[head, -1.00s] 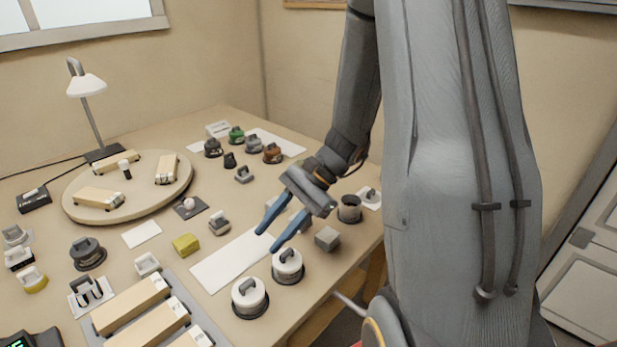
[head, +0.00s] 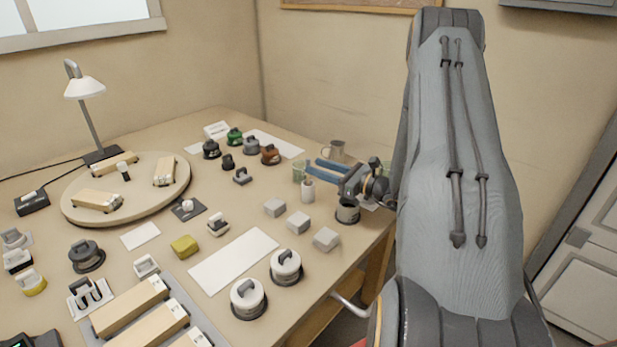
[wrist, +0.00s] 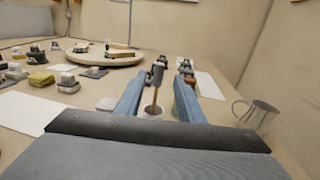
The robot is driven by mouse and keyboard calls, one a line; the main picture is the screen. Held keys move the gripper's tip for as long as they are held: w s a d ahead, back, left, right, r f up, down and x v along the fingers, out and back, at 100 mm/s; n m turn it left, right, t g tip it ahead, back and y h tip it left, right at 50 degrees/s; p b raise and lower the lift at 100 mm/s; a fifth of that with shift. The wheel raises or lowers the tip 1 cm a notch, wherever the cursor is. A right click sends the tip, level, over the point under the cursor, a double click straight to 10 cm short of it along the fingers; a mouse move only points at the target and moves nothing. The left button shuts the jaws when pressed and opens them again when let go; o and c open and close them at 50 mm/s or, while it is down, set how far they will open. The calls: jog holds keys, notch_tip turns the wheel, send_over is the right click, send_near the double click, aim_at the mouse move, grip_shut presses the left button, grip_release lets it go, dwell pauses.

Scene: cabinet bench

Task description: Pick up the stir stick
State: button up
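The stir stick (wrist: 154,97) is a thin tan stick with what looks like a darker top. My gripper (wrist: 160,76) is open, and no contact with the stick shows. The stick is hard to make out there, partly behind the fingers.
A dark pot (head: 347,212) stands under my wrist. Several grey blocks (head: 299,222) lie in front. The white sheet (head: 233,261) is bare.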

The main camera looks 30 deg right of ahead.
aim_at(308, 163)
jog(key=p+x, duration=0.1)
jog(key=x, duration=0.3)
jog(key=shift+a+r, duration=0.15)
jog(key=shift+a, duration=0.05)
jog(key=shift+c, duration=0.3)
grip_shut()
jog(key=shift+r, duration=0.1)
